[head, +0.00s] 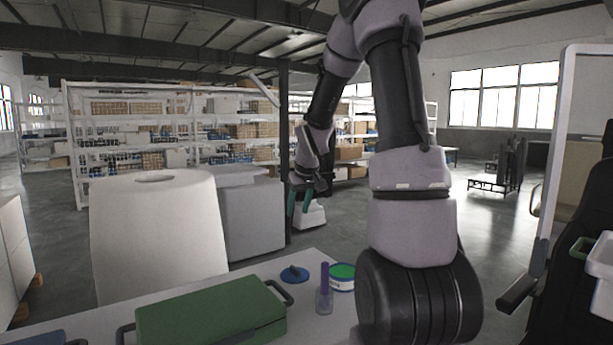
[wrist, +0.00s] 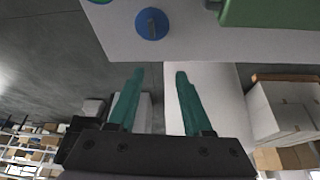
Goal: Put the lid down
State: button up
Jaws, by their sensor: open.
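The blue lid (head: 294,274) with a dark knob lies on the white table, near its far edge, right of the green case's handle. It also shows in the wrist view (wrist: 146,30) near the top edge. My gripper (head: 299,203) is raised beyond and above the table's far edge in the head view. In the wrist view my gripper (wrist: 157,75) has its two green fingers apart with nothing between them. The lid is beyond the fingertips, clear of them.
A green case (head: 210,312) lies on the table (head: 316,262). A clear bottle with a purple top (head: 324,292) and a round tub with green contents (head: 342,275) stand right of the lid. A large white box-like block (head: 158,240) stands behind the table. Shelves are far back.

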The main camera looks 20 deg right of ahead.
jog(key=s+a+r+m, duration=0.1)
jog(key=s+a+r, duration=0.2)
jog(key=s, duration=0.6)
jog(key=s+a+r+m+t+y, duration=0.1)
jog(key=s+a+r+m, duration=0.1)
jog(key=s+r, duration=0.6)
jog(key=s+a+r+m+t+y, duration=0.1)
jog(key=s+a+r, duration=0.2)
jog(key=s+r, duration=0.3)
jog(key=s, duration=0.4)
jog(key=shift+s+a+r+m, duration=0.15)
jog(key=shift+a+m, duration=0.2)
jog(key=shift+m, duration=0.05)
